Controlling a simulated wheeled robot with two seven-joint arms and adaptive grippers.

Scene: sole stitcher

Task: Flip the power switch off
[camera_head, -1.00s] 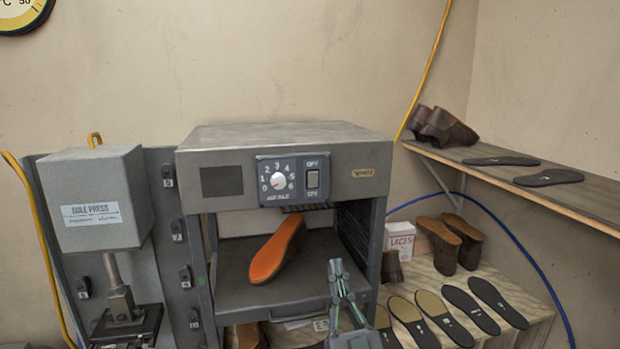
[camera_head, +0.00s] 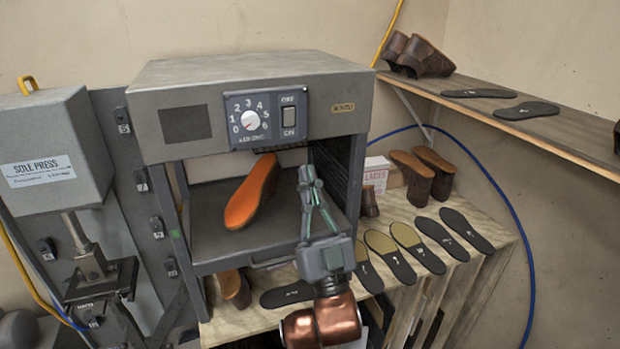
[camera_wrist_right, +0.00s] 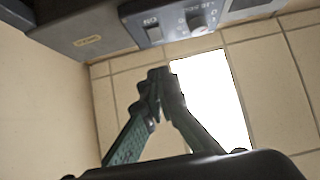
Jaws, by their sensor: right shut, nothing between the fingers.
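Which way the rocker is tipped is too small to tell. My right gripper (camera_head: 306,172) is shut and empty, below the panel and slightly right of the switch, in front of the open bay. In the right wrist view, the panel (camera_wrist_right: 182,23) shows upside down at the top, with the shut fingertips (camera_wrist_right: 160,76) apart from it. My left gripper is not in view.
A dial (camera_head: 249,120) sits left of the switch. An orange-soled shoe (camera_head: 252,192) lies in the machine's bay. The sole press (camera_head: 45,150) stands left. Several insoles (camera_head: 403,235) lie on the lower bench; a shelf (camera_head: 480,107) holds shoes at right.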

